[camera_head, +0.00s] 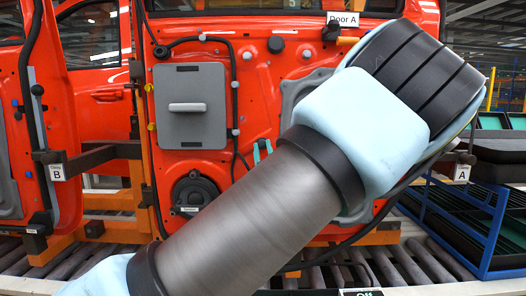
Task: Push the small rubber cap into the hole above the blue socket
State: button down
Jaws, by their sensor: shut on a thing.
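The red door panel (222,55) labelled Door A fills the middle of the view. A small teal-blue piece (263,150) shows on it just left of my arm; it is too small to tell whether it is the blue socket. I cannot make out the small rubber cap or the hole. My gripper does not show; my own arm crosses the foreground from bottom left to upper right and hides much of the door's right half.
A grey cover with a handle (191,122) and a black speaker (194,192) are on the door. A clamp labelled B (57,172) reaches in at the left. A blue rack (489,232) with dark trays stands at the right. A roller conveyor (420,262) runs below.

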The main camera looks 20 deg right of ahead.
jog(key=c, duration=0.6)
grip_release()
jog(key=b+v, duration=0.8)
jog(key=v, duration=1.3)
